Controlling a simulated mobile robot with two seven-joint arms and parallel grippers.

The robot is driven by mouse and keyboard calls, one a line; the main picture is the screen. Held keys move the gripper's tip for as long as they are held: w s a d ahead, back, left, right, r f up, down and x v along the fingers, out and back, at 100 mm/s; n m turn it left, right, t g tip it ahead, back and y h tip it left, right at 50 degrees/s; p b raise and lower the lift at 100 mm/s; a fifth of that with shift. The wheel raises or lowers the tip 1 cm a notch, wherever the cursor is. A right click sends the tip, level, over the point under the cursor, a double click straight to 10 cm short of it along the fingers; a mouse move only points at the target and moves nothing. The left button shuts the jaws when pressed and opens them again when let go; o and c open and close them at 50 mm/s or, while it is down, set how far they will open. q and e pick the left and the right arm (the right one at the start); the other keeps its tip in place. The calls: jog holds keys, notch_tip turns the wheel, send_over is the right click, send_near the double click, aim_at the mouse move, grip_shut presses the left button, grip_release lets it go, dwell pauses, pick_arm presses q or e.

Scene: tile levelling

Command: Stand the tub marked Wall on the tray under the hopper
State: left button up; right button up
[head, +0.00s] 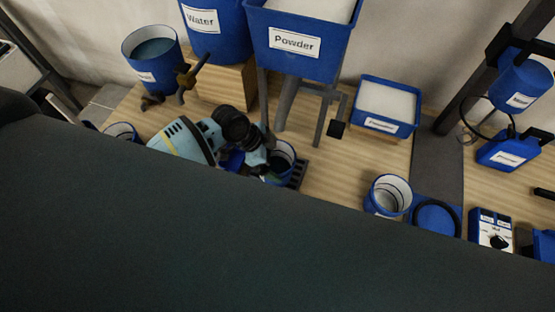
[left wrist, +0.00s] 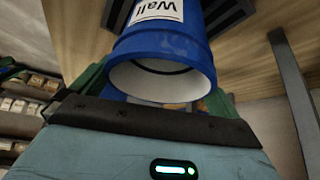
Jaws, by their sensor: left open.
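The blue tub marked Wall (left wrist: 165,50) has a white inside and shows close up in the left wrist view. In the head view a blue tub (head: 284,152) stands upright at the dark slatted tray (head: 299,174), which also shows in the left wrist view (left wrist: 232,12). The tub covers part of the tray; whether its base rests fully on it is hidden. The hopper marked Powder (head: 294,43) stands on legs above and behind. My left gripper (head: 262,166) is open at the tub's left side, with its fingers partly hidden. My right gripper is out of view.
A Water tank (head: 215,30) and a blue bucket (head: 152,55) stand at the back left. A Powder bin (head: 387,107), an empty tub (head: 388,195) and a control box (head: 491,230) are to the right. Hopper legs stand close behind the tub. My dark body hides the front.

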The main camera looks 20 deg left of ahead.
pick_arm(q)
jog(key=v, duration=0.9)
jog(key=shift+r+p, duration=0.2)
jog(key=shift+p, duration=0.2)
